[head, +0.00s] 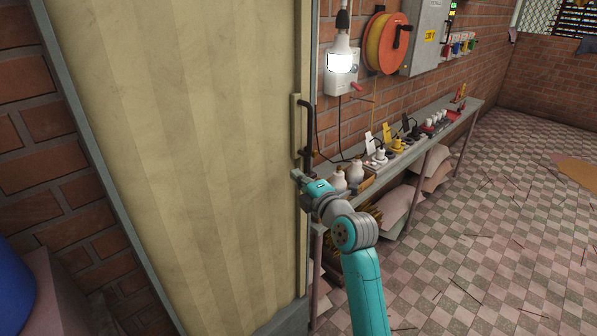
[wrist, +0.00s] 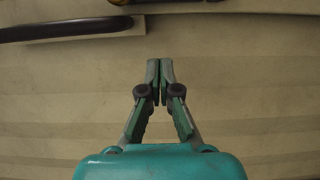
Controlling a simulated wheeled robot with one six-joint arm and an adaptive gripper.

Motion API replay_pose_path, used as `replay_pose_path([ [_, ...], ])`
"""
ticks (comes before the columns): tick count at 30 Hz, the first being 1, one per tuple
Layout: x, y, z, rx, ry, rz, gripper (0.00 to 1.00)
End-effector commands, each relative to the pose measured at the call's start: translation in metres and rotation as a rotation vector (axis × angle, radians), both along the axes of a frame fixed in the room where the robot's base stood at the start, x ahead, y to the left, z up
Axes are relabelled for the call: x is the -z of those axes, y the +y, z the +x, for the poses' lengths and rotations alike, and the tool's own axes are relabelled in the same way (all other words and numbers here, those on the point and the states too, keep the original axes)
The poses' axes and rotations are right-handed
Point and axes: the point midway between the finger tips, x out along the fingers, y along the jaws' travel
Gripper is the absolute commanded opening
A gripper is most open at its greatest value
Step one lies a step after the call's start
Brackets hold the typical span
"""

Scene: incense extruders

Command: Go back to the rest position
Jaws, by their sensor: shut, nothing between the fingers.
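My gripper (wrist: 160,68) is shut and empty in the wrist view, its fingertips together in front of a pale cream surface. In the head view my gripper (head: 298,176) is at the end of my teal arm, close to the right edge of a tall cream door (head: 190,130). A dark bar handle (head: 308,130) on that edge is just above it. The handle also shows in the wrist view (wrist: 65,28), at the upper left, apart from the fingertips. I cannot tell whether the fingertips touch the door.
A long narrow bench (head: 440,125) runs along the brick wall, holding white bottles (head: 354,172), plugs and small parts. A lit lamp (head: 342,60) and an orange cable reel (head: 386,43) are on the wall above. The tiled floor (head: 500,210) to the right is open, with scattered thin sticks.

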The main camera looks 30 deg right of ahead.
Motion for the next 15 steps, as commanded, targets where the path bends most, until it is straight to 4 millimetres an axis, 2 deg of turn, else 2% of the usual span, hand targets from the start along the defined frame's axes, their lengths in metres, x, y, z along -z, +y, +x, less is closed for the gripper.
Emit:
replay_pose_path([
  [1,0.001,0.0,-0.011,-0.001,0.001,0.0,0.0],
  [6,0.001,-0.001,-0.043,-0.002,0.001,0.001,0.0],
  [10,0.001,-0.002,-0.058,-0.003,0.001,0.001,0.0],
  [15,0.0,-0.002,-0.068,-0.004,0.001,0.001,0.0],
])
